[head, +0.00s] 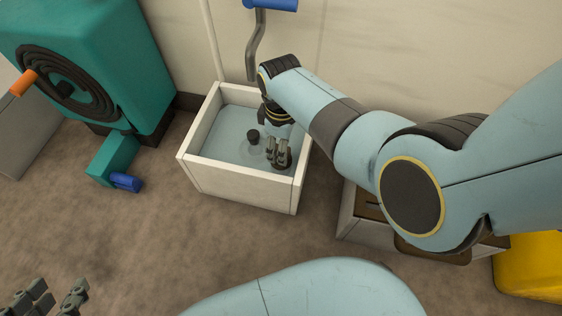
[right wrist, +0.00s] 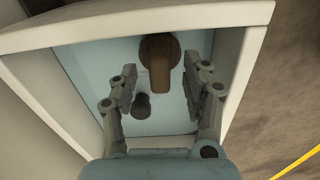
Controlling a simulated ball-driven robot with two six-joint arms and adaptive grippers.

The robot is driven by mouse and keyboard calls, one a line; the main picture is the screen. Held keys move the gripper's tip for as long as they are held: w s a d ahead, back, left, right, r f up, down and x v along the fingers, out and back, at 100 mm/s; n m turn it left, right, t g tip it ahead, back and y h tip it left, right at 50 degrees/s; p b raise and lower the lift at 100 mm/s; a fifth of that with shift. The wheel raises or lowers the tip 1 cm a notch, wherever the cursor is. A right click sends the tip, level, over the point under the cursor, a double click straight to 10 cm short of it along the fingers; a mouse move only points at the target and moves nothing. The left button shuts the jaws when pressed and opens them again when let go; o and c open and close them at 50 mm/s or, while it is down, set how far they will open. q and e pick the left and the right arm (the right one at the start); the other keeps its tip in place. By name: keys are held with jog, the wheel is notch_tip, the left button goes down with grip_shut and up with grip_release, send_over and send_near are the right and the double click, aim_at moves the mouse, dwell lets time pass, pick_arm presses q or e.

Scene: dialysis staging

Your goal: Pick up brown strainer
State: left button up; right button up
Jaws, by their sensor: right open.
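The brown strainer (right wrist: 158,66) shows in the right wrist view on the pale blue floor of a white-walled basin (head: 238,193), close to one wall. Its rounded part lies farther up and a narrower part points down toward my gripper. My right gripper (right wrist: 157,84) is open inside the basin, with its fingers either side of the strainer's narrow end in the picture; contact cannot be told. In the head view my right gripper (head: 278,150) largely hides the strainer. My left gripper (head: 58,292) is open and empty at the lower left, far from the basin.
A clear item with a dark cap (head: 252,136) stands in the basin beside my right gripper. A teal machine (head: 125,60) with a coiled hose stands left. A blue-handled hook (head: 262,30) hangs behind. A yellow container (head: 530,268) is at right.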

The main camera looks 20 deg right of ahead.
jog(key=shift+f+b, duration=0.3)
jog(key=shift+f, duration=0.2)
grip_shut()
